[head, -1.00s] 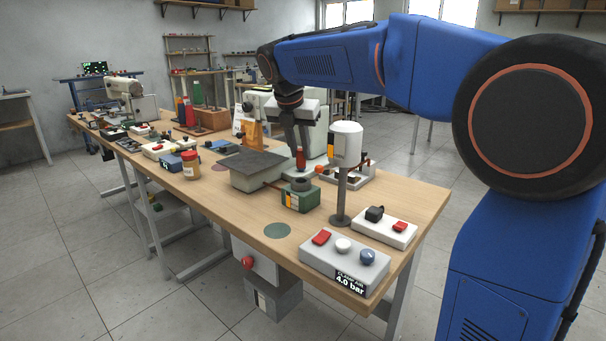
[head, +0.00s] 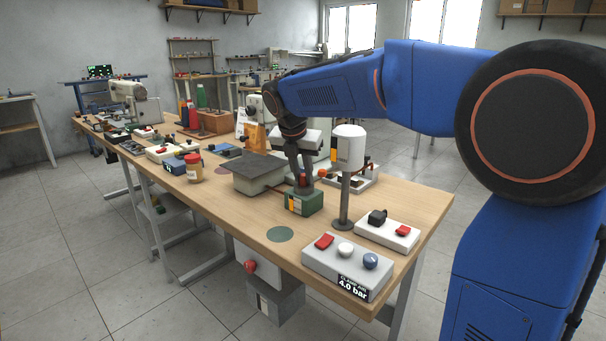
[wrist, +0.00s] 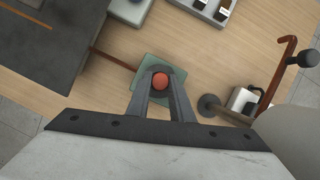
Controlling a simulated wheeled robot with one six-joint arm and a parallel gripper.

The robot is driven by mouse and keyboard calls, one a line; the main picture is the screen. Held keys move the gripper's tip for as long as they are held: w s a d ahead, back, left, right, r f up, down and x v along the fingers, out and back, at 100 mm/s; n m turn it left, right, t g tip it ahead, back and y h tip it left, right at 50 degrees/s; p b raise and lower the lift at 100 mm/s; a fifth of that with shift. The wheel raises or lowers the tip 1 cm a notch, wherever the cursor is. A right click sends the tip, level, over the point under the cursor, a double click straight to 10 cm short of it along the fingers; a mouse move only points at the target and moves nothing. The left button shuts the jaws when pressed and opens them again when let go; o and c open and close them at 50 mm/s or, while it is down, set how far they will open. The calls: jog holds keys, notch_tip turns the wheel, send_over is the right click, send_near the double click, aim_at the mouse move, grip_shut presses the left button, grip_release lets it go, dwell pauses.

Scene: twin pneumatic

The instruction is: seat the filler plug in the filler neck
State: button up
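The red filler plug (head: 303,178) is between the closed fingers of my gripper (head: 303,182), directly over the green block (head: 302,205) with the filler neck. In the wrist view the plug's round red top (wrist: 160,81) shows between both fingertips (wrist: 161,88), over the middle of the green block (wrist: 148,62). The fingers reach down close to the block's top. The dark neck is mostly hidden by the fingers and plug, so I cannot tell how deep the plug sits in it.
A white cylinder on a dark post (head: 347,150) stands close to the right of my gripper. A dark-topped box (head: 250,165) is to the left. A control box marked 4.0 bar (head: 345,265) is in front. Bare table lies around the green disc (head: 280,234).

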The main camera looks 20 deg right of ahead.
jog(key=o, duration=0.4)
jog(key=shift+o, duration=0.2)
jog(key=shift+r, duration=0.1)
jog(key=v, duration=1.2)
